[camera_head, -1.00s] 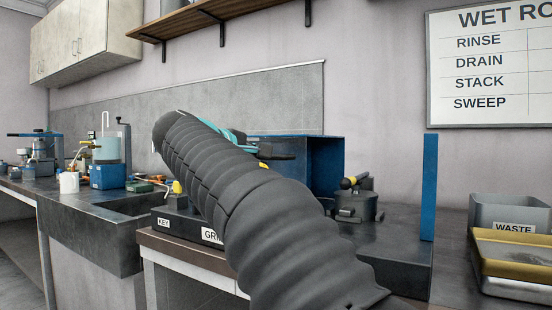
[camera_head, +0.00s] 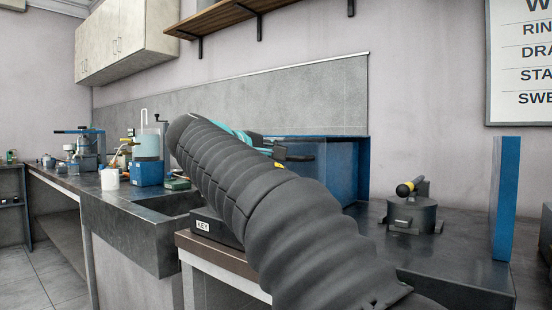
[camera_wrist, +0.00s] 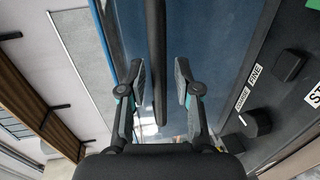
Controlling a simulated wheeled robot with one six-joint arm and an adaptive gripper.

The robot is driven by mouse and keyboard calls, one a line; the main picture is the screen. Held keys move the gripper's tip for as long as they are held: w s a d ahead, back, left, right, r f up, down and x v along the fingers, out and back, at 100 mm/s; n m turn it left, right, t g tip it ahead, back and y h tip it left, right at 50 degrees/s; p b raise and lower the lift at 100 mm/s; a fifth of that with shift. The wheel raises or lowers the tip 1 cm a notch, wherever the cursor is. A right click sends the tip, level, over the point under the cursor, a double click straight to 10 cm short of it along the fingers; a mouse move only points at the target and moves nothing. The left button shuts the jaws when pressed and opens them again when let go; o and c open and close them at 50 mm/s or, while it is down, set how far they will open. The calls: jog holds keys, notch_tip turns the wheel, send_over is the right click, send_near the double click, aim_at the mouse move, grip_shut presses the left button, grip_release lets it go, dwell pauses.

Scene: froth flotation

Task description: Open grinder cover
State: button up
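The grinder's blue housing or cover (camera_head: 345,165) stands on the bench beyond my arm in the head view. In the wrist view, a broad blue panel (camera_wrist: 215,40) fills the middle, with a long dark bar (camera_wrist: 156,45) running down it. My gripper (camera_wrist: 159,72) is open, its two fingers on either side of the bar in the picture. I cannot tell how deep the bar is between them, and I see no contact.
A dark control panel with knobs and a "FINE" label (camera_wrist: 255,72) lies at the wrist view's right. A dark round pot with a yellow-marked handle (camera_head: 411,214) and an upright blue post (camera_head: 506,198) stand right on the bench. A sink (camera_head: 165,203) lies left.

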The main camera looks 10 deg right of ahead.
jog(key=shift+s+a, duration=0.1)
jog(key=v, duration=1.1)
jog(key=shift+s+a+r, duration=0.15)
jog(key=shift+s+a, duration=0.05)
jog(key=shift+a, duration=0.1)
